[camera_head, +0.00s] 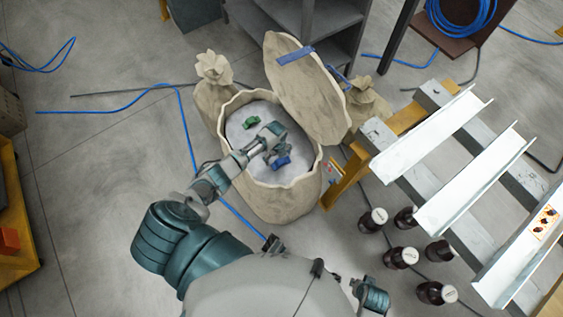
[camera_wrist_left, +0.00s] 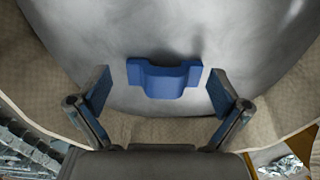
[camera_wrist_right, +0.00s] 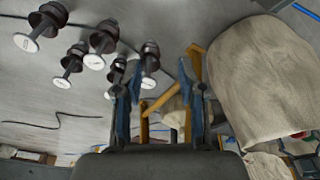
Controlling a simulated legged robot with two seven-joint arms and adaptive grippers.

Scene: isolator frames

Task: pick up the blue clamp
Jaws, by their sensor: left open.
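The blue clamp (camera_head: 281,161) lies on the grey surface inside the open sack (camera_head: 285,202). In the left wrist view the blue clamp (camera_wrist_left: 164,79) shows as a block with a notched middle. It sits ahead of my left gripper (camera_wrist_left: 162,93), centred between the two fingers, with gaps on both sides. My left gripper (camera_head: 274,144) is open and empty, above the sack's contents next to the clamp. A green clamp (camera_head: 251,122) lies farther back in the sack. My right gripper (camera_wrist_right: 158,90) is open and empty, away from the sack.
The sack's raised flap (camera_head: 305,90) stands behind the opening. Small tied sacks (camera_head: 213,80) flank it. A blue cable (camera_head: 185,125) crosses the floor at left.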

